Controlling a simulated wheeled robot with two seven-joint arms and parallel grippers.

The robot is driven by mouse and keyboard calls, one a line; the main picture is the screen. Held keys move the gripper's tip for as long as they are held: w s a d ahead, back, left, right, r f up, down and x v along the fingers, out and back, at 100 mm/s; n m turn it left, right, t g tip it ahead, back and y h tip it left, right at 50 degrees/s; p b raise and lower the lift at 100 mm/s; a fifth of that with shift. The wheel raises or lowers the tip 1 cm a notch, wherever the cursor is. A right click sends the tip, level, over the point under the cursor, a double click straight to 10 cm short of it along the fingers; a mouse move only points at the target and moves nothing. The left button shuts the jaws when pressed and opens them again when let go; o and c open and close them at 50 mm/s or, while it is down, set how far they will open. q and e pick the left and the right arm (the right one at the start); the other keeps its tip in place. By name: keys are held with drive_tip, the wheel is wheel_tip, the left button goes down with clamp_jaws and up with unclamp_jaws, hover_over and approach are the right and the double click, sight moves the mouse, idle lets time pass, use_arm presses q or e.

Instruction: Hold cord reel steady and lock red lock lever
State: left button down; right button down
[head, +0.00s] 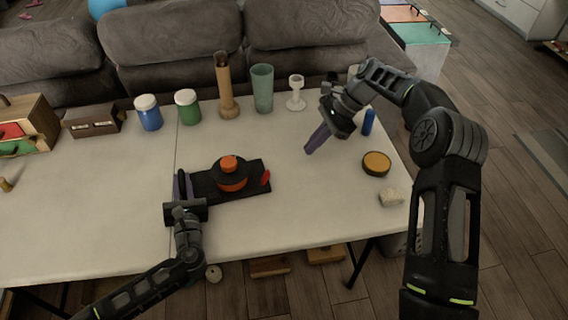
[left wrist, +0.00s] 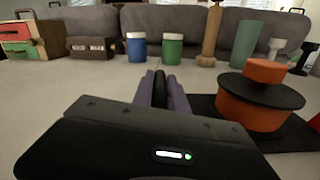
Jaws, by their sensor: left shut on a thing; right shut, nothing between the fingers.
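The cord reel (head: 232,184) stands on a black base plate on the white table, with an orange drum, a black disc and an orange knob on top. It also shows at the right of the left wrist view (left wrist: 255,115). The red lock lever (head: 266,177) sticks up at the right end of the base. My left gripper (head: 182,186) is shut on a black upright grip at the left end of the base, which shows between the purple fingers in the left wrist view. My right gripper (head: 313,142) is shut and empty, above the table to the upper right of the lever.
A blue jar (head: 148,113), a green jar (head: 188,107), a wooden bottle (head: 226,88), a green cup (head: 262,88) and a white goblet (head: 296,93) line the back. A round yellow-topped tin (head: 376,163) and a pale stone (head: 391,197) lie at right. The table's front middle is clear.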

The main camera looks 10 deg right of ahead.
sight(268, 172)
drive_tip(key=x, duration=1)
drive_tip(key=shift+d, duration=0.1)
drive_tip(key=a, duration=0.1)
drive_tip(key=a+r, duration=0.1)
drive_tip(key=a, duration=0.1)
drive_tip(key=shift+s+a+r, duration=0.1)
drive_tip(key=shift+s+r, duration=0.05)
drive_tip(key=shift+s, duration=0.05)
drive_tip(key=shift+a+r, duration=0.1)
drive_tip(key=shift+a, duration=0.2)
drive_tip(key=shift+a, duration=0.1)
drive_tip(key=shift+s+a+r+h, duration=0.1)
drive_tip(key=shift+a+r+h, duration=0.15)
drive_tip(key=shift+h, duration=0.35)
drive_tip(key=shift+a+r+h, duration=0.35)
drive_tip(key=shift+a+h, duration=0.25)
drive_tip(key=shift+h, duration=0.3)
drive_tip(key=h, duration=0.1)
drive_tip(key=a+h, duration=0.1)
drive_tip(key=shift+s+a+r+t+h, duration=0.15)
drive_tip(key=shift+a+r+t+h, duration=0.05)
drive_tip(key=shift+r+t+h, duration=0.1)
use_arm(q)
drive_tip(key=shift+d, duration=0.1)
use_arm(e)
drive_tip(key=shift+d, duration=0.2)
